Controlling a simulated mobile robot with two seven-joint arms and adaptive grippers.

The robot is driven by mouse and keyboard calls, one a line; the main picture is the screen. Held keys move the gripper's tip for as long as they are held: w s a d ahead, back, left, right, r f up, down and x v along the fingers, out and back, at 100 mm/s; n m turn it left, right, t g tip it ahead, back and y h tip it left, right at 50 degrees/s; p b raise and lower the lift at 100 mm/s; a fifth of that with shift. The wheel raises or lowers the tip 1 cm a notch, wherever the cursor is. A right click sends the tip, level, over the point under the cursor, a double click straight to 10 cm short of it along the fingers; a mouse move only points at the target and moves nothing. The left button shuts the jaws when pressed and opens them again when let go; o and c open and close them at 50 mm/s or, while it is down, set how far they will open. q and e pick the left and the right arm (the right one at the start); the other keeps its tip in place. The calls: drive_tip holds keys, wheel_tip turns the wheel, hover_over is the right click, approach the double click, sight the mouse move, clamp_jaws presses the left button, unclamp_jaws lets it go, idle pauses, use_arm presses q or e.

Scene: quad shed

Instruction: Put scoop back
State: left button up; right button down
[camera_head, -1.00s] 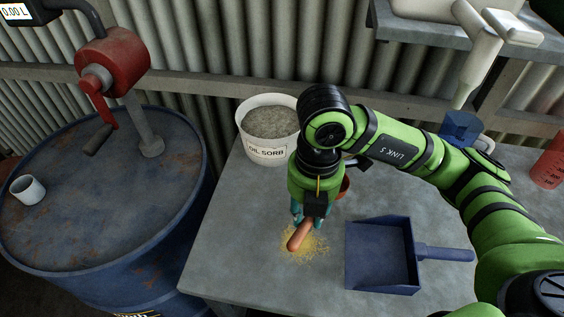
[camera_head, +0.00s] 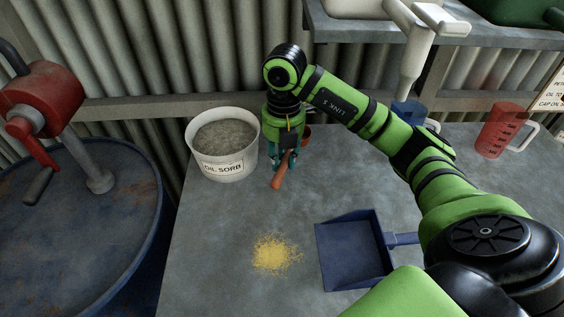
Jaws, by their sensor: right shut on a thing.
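My right gripper (camera_head: 284,160) is shut on the scoop's orange-brown handle (camera_head: 279,174). The handle slants down toward me, and the reddish scoop head (camera_head: 305,132) shows partly behind the gripper. The gripper holds it just right of the white tub (camera_head: 222,168) labelled OIL SORB, which is full of grey granules. I cannot tell whether the scoop touches the table. My left gripper is not in view.
A yellow granule pile (camera_head: 275,254) lies on the grey table (camera_head: 205,255), with a blue dustpan (camera_head: 352,258) to its right. A red measuring jug (camera_head: 502,130) stands at the back right. A blue drum (camera_head: 75,235) with a red pump (camera_head: 38,100) stands left.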

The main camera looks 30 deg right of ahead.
drive_tip(key=w+f, duration=0.1)
drive_tip(key=w+d+f+p, duration=0.1)
drive_tip(key=shift+w+d+f, duration=0.25)
drive_tip(key=shift+f, duration=0.1)
wheel_tip(320, 180, down, 4)
drive_tip(key=shift+r+p, duration=0.2)
drive_tip(key=shift+p, duration=0.95)
drive_tip(key=shift+w+f, duration=0.1)
drive_tip(key=shift+f, duration=0.15)
drive_tip(key=shift+d+f, duration=0.1)
drive_tip(key=shift+f, duration=0.05)
drive_tip(key=shift+f, duration=0.1)
drive_tip(key=c, duration=1)
unclamp_jaws()
